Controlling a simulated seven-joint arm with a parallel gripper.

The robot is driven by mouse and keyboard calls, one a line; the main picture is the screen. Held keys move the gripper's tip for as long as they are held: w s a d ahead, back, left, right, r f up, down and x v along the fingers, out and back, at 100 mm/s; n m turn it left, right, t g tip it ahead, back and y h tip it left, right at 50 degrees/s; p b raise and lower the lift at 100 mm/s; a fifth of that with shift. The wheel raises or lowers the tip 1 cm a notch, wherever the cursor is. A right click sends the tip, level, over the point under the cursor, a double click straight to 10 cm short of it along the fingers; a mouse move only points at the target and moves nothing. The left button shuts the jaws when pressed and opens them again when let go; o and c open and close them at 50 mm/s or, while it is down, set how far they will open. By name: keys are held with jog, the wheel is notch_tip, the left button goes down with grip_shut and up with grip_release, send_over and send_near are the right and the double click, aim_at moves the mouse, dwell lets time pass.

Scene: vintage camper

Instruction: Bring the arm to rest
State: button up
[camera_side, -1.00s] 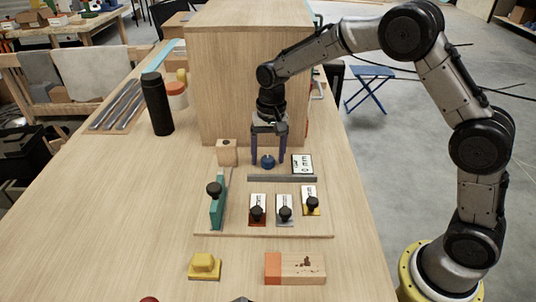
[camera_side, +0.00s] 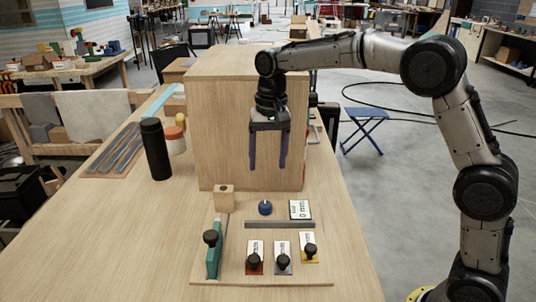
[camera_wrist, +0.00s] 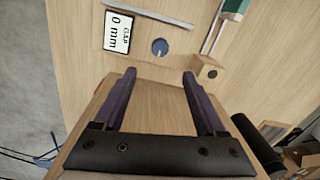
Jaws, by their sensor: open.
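My gripper (camera_side: 267,166) is open and empty, with its two dark fingers pointing down. It hangs in front of the large wooden box (camera_side: 215,135), above the board (camera_side: 205,271) on the table. A blue knob (camera_side: 265,208) stands on the board below the fingers, clear of them. In the wrist view the fingers (camera_wrist: 158,82) are spread apart with nothing between them. The blue knob (camera_wrist: 159,46) shows beyond the fingertips there, beside the "0 mm" display (camera_wrist: 120,31).
The board carries a grey bar (camera_side: 280,225), a teal lever (camera_side: 213,260), a small wooden block (camera_side: 224,197) and three black-knobbed plates, one of them red (camera_side: 255,267). A black bottle (camera_side: 156,149) stands left of the box. A blue stool (camera_side: 363,128) is on the floor at right.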

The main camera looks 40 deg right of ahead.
jog(key=shift+r, duration=0.55)
jog(key=shift+r, duration=0.1)
jog(key=s+d+r+n+t, duration=0.1)
jog(key=s+r+t, duration=0.1)
jog(key=s+r, duration=0.45)
jog(key=s+d+r+t, duration=0.15)
jog(key=s+r, duration=0.25)
jog(key=s, duration=0.6)
jog(key=s+d+f+n+t, duration=0.1)
jog(key=s+f+n, duration=0.5)
jog(key=s+f, duration=0.4)
jog(key=s, duration=0.3)
jog(key=shift+s+d+t, duration=0.3)
jog(key=shift+t, duration=0.05)
